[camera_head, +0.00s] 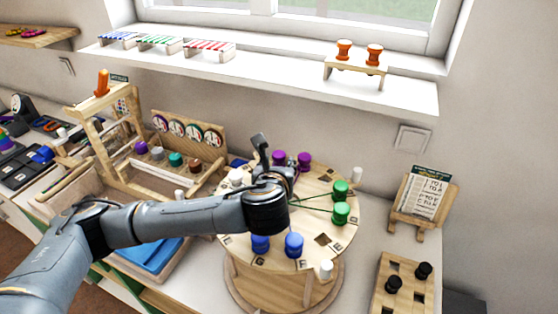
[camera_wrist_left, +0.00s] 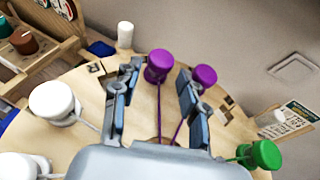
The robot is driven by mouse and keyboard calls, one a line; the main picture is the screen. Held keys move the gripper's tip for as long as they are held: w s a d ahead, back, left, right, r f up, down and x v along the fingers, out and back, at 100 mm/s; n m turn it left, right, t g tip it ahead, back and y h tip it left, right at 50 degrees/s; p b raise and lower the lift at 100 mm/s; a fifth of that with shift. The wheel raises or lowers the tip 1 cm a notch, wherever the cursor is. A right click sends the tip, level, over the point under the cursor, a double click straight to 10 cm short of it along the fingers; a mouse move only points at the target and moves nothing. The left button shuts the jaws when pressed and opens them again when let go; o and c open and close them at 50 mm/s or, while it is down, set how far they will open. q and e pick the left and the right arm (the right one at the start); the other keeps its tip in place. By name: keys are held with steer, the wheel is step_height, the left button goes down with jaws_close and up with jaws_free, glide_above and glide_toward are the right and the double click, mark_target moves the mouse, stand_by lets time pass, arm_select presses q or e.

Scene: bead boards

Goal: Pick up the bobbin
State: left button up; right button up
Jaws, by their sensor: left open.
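A round wooden board (camera_head: 335,245) carries upright bobbins in several colours. Two purple bobbins, a left one (camera_head: 279,157) and a right one (camera_head: 304,160), stand at its far edge. Two green bobbins (camera_head: 340,190) stand at its right, two blue ones (camera_head: 293,244) at its front. My left gripper (camera_head: 275,163) is open above the board. In the left wrist view, one purple bobbin (camera_wrist_left: 159,66) shows between the open fingers (camera_wrist_left: 157,78), and the other (camera_wrist_left: 204,77) just beyond the right finger. I cannot tell whether a finger touches either. White bobbins (camera_wrist_left: 53,102) show at the left.
A small easel with a card (camera_head: 424,197) and a holed board with black pegs (camera_head: 380,300) stand at right. A wooden rack with knobs (camera_head: 185,185) and a loom-like frame (camera_head: 100,115) stand at left. Two orange bobbins (camera_head: 344,49) rest on a stand on the windowsill.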

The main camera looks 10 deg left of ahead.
mark_target(278, 159)
arm_select(q)
steer(key=p+x, duration=0.1)
steer(key=x, duration=0.3)
steer(key=shift+w, duration=0.25)
steer(key=shift+r, duration=0.1)
jaws_close()
